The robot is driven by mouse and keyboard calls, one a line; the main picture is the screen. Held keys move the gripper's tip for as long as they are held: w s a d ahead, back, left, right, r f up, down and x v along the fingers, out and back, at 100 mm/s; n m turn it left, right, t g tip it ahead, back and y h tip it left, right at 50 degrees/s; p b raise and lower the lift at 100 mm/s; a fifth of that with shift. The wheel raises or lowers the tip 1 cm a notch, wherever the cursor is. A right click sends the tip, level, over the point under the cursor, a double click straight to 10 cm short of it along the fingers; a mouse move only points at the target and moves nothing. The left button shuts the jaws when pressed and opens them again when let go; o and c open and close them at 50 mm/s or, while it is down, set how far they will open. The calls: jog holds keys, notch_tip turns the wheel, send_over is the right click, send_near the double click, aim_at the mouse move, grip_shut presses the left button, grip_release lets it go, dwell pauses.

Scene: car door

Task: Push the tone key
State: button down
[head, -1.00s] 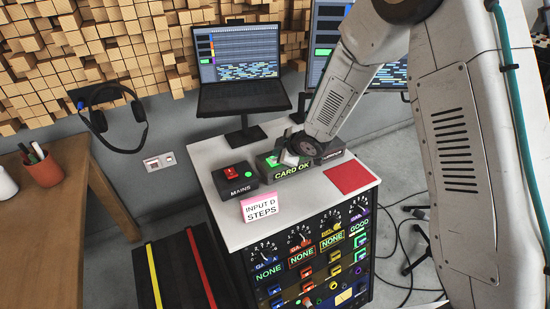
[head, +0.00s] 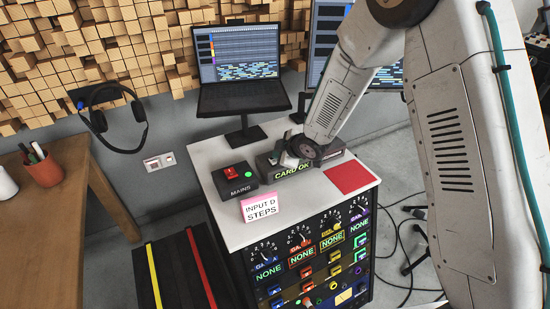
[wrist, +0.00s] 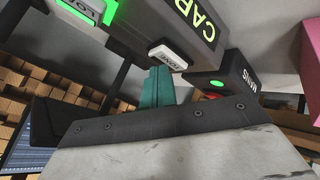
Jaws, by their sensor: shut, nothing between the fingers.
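The MAINS box (head: 236,180), with a red switch and green lamp, stands left of it. A pink-and-white INPUT D STEPS card (head: 262,207) is in front. A red pad (head: 351,178) lies to the right. A laptop (head: 240,70) is behind.

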jog(key=shift+r, duration=0.4)
jog(key=shift+r, duration=3)
jog(key=shift+d, duration=0.1)
